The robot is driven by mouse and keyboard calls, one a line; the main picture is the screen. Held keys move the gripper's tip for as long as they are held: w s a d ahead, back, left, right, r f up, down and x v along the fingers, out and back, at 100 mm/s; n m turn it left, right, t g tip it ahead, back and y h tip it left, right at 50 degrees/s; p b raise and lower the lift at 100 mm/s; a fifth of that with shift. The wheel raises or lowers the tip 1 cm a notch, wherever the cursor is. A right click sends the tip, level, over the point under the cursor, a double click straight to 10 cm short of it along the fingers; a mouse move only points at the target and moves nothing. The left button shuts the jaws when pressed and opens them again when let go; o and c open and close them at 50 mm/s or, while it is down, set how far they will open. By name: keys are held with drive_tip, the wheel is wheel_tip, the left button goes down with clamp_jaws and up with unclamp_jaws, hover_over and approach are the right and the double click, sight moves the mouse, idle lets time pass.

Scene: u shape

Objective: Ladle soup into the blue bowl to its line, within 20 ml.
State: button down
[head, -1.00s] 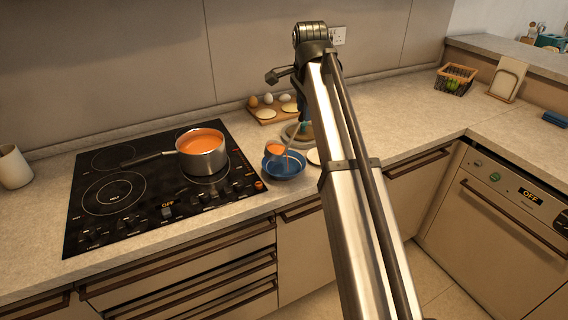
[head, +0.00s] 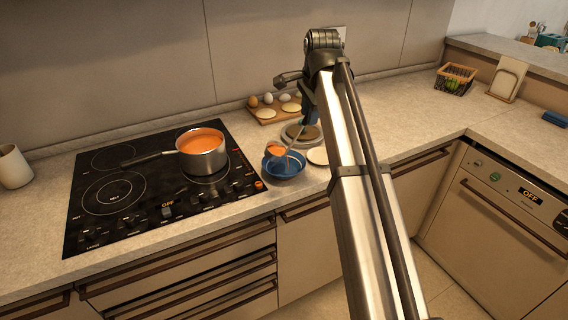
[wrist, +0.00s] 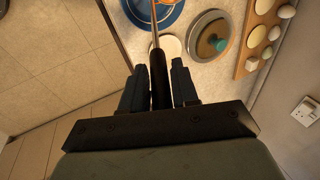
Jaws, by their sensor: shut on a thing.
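The blue bowl (head: 284,171) stands on the counter just right of the hob. The ladle (head: 277,150) has its cup, orange with soup, at the bowl's upper left rim. I cannot tell how much soup is in the bowl. My gripper (wrist: 158,82) is shut on the ladle's dark handle, whose thin shaft runs up to the bowl (wrist: 150,20) in the wrist view. In the head view my gripper (head: 306,112) is partly hidden by my arm. The pot (head: 206,163) of orange soup sits on the hob, its handle pointing left.
A lid (wrist: 208,38) with a teal knob lies beside the bowl. A wooden board (head: 263,118) with eggs and pale rounds is behind. A pale disc (head: 317,156) lies right of the bowl. The black hob (head: 130,222) is at left; the counter at right is largely clear.

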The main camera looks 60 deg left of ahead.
drive_tip(key=shift+w+d+f+g+y, duration=0.3)
drive_tip(key=shift+w+d+f, duration=0.1)
drive_tip(key=shift+d+f, duration=0.15)
idle(0.4)
drive_tip(key=shift+w+d+f+g+y, duration=0.5)
drive_tip(key=shift+w+d+f+y, duration=0.2)
drive_tip(key=shift+w+d, duration=0.25)
idle(1.3)
drive_tip(key=shift+w+d+f+m+g+y, duration=0.3)
drive_tip(key=shift+w+d+f+g+y, duration=0.3)
drive_tip(key=shift+d+f, duration=0.3)
idle(1.4)
drive_tip(key=shift+w+d+f+g+y+b, duration=0.25)
drive_tip(key=shift+w+d+f+y, duration=0.15)
drive_tip(key=shift+f, duration=0.25)
drive_tip(key=shift+w+d+f+g+y+b, duration=0.2)
drive_tip(key=shift+w+d+f+g+y, duration=0.15)
drive_tip(key=shift+f, duration=0.25)
idle(1.2)
